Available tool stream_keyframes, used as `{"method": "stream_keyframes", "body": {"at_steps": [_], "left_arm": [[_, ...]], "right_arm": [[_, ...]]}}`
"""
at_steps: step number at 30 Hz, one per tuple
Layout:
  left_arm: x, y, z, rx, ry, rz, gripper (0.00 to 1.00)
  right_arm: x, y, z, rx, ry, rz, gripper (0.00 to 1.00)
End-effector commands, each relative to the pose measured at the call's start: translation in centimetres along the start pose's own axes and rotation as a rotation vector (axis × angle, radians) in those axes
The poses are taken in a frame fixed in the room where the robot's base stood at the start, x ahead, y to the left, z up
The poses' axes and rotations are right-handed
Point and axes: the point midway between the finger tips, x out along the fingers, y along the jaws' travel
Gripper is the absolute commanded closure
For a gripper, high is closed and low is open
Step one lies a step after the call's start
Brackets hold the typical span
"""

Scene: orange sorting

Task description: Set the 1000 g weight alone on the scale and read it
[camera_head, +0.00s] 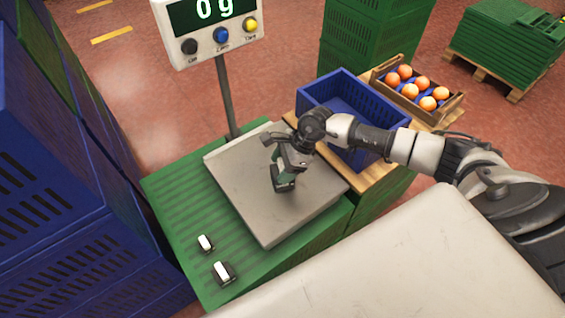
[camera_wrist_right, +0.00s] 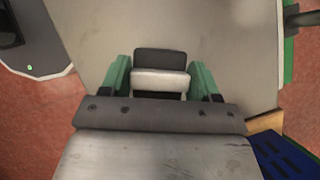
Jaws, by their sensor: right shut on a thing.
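The scale's grey plate (camera_head: 245,205) lies on a green crate stand, and its display (camera_head: 210,12) reads 0 g. My right gripper (camera_head: 284,178) is over the plate, pointing down. In the right wrist view its green fingers are shut on a black weight with a white band (camera_wrist_right: 160,79), with the plate (camera_wrist_right: 225,35) behind it. The held weight is mostly hidden by the gripper in the head view. I cannot read its marking. Two similar black-and-white weights, one (camera_head: 205,243) and another (camera_head: 222,271), stand on the green surface left of the plate. My left gripper is not in view.
A blue crate (camera_head: 322,90) and a wooden box of oranges (camera_head: 455,105) stand beyond the scale on the right. Stacked blue crates (camera_head: 75,215) rise close on the left. The display post (camera_head: 225,95) stands behind the plate. A pale surface (camera_head: 400,265) fills the front right.

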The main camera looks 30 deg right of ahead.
Motion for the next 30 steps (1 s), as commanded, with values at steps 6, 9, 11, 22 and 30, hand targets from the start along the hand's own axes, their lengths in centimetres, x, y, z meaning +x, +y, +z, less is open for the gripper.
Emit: {"method": "stream_keyframes", "body": {"at_steps": [6, 9, 11, 22, 30], "left_arm": [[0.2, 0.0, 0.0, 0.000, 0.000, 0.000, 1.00], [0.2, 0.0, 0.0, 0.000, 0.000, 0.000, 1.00], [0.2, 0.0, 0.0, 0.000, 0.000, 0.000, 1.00], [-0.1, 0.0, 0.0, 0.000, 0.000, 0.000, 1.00], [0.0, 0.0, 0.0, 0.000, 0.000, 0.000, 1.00]], "right_arm": [[0.1, 0.0, -0.1, 0.000, 0.000, 0.000, 0.23], [0.1, 0.0, -0.1, 0.000, 0.000, 0.000, 0.13], [0.1, 0.0, -0.1, 0.000, 0.000, 0.000, 0.13], [-1.8, -0.1, 0.0, 0.000, 0.000, -0.003, 0.13], [-7.6, -0.1, -0.1, 0.000, 0.002, -0.004, 0.13]]}}
